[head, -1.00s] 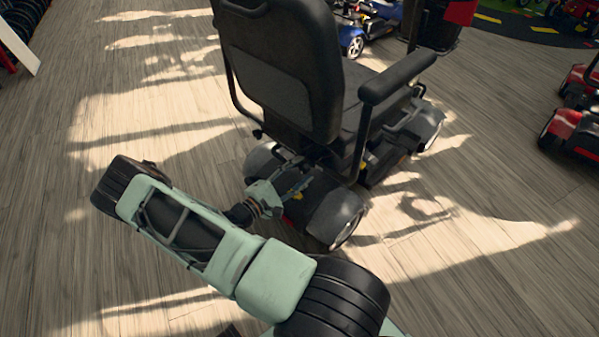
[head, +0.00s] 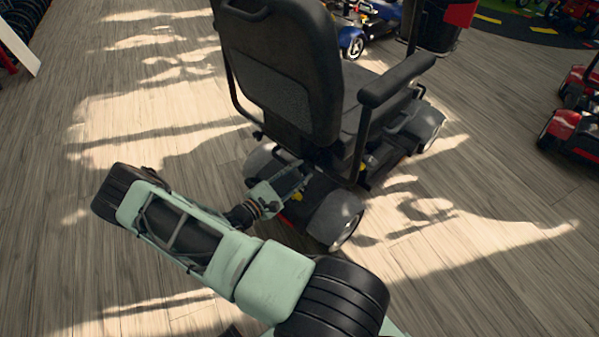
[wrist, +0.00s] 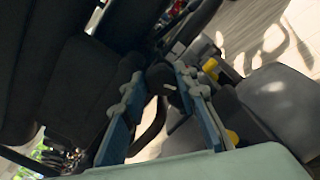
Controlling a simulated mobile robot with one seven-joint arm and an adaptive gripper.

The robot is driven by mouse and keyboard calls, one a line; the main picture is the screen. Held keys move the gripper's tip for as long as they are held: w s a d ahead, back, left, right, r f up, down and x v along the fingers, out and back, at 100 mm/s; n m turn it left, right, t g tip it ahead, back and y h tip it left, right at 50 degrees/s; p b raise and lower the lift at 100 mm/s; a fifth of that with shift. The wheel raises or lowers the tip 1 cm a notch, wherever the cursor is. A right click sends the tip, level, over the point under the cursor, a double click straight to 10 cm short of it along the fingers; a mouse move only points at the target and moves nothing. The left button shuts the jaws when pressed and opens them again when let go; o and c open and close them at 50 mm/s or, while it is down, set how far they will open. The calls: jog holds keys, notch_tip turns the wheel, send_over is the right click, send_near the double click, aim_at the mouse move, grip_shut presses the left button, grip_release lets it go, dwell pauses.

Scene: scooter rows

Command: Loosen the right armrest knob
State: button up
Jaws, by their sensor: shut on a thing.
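The black scooter seat (head: 285,75) faces away from me, with its right armrest (head: 397,80) on a post at the seat's right side. My gripper (head: 292,183) reaches in low behind the seat, above the scooter's rear. In the wrist view my gripper's two blue fingers (wrist: 160,80) stand on either side of a dark round knob (wrist: 159,74) and are shut on it. A dark curved tube runs just below the knob there. In the head view the knob is hidden by my gripper and the seat frame.
The grey rear wheel cover (head: 335,212) is close to the right of my gripper. Yellow parts (wrist: 211,68) sit beside the fingers. A blue scooter (head: 375,28) and a red scooter (head: 572,125) stand farther off. The wood floor at left is clear.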

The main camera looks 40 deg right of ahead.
jog(key=n+p, duration=0.1)
jog(key=n, duration=0.4)
jog(key=shift+w+r+n, duration=0.1)
jog(key=shift+n, duration=0.3)
jog(key=n, duration=0.4)
jog(key=shift+w+a, duration=0.1)
jog(key=n, duration=0.5)
jog(key=shift+n, duration=0.4)
jog(key=shift+w+f+n, duration=0.1)
jog(key=shift+f+n, duration=0.1)
jog(key=shift+n, duration=2.3)
jog(key=o, duration=1.2)
jog(key=shift+c, duration=0.2)
jog(key=s+a, duration=0.1)
jog(key=a, duration=1.1)
jog(key=shift+s, duration=0.3)
